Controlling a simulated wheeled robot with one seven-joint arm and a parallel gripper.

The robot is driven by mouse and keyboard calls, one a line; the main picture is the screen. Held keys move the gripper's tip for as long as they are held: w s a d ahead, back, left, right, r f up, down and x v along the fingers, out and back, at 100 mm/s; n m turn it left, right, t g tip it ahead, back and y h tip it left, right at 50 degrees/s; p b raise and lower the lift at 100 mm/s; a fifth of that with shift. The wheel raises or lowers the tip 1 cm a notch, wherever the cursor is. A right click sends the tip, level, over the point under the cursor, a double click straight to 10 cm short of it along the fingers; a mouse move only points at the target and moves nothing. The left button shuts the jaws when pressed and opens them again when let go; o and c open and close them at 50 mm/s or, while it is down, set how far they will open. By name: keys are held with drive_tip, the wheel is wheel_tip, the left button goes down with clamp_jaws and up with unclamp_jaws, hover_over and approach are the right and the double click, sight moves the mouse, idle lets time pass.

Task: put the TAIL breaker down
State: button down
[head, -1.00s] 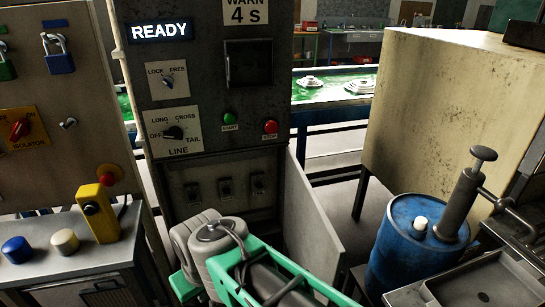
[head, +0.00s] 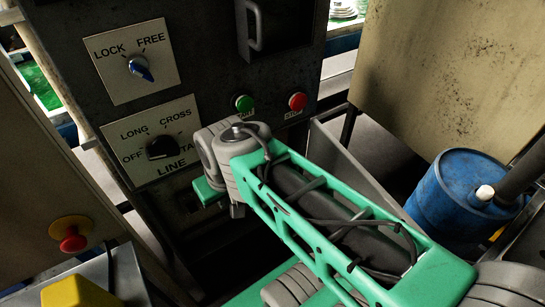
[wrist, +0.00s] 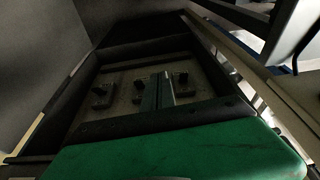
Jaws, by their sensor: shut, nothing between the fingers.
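Breakers show in the wrist view inside a recess of the dark cabinet: a left one (wrist: 102,94), a right one (wrist: 181,82), and a middle one partly hidden by my fingers. Their labels cannot be read, so I cannot tell which is TAIL, nor whether any lever is up or down. My gripper (wrist: 158,86) is shut and empty, its fingers together in front of the recess, between the left and right breakers. Contact with a breaker cannot be told. In the head view my arm hides the breakers and my fingertips.
The cabinet carries a LINE dial (head: 161,147), a LOCK/FREE switch (head: 140,68), a green start button (head: 244,103) and a red stop button (head: 297,102). A grey side panel (head: 350,165) stands right of my arm. A blue drum (head: 465,190) is further right.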

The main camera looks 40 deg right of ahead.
drive_tip(key=w+d+f+t+p, duration=0.1)
drive_tip(key=w+d+t+p, duration=0.1)
drive_tip(key=d, duration=0.9)
drive_tip(key=w+d+f+t+p, duration=0.2)
drive_tip(key=d+t, duration=0.3)
drive_tip(key=d, duration=0.5)
drive_tip(key=shift+d+m+h+p, duration=0.3)
drive_tip(key=shift+d+m+p, duration=0.1)
drive_tip(key=shift+p, duration=0.45)
drive_tip(key=x, duration=1)
drive_tip(key=shift+a+p, duration=0.15)
drive_tip(key=shift+p, duration=0.25)
drive_tip(key=f, duration=0.1)
drive_tip(key=s+f, duration=0.1)
drive_tip(key=shift+s+f, duration=0.1)
drive_tip(key=shift+f, duration=0.15)
drive_tip(key=shift+s+f, duration=0.25)
drive_tip(key=shift+f, duration=0.3)
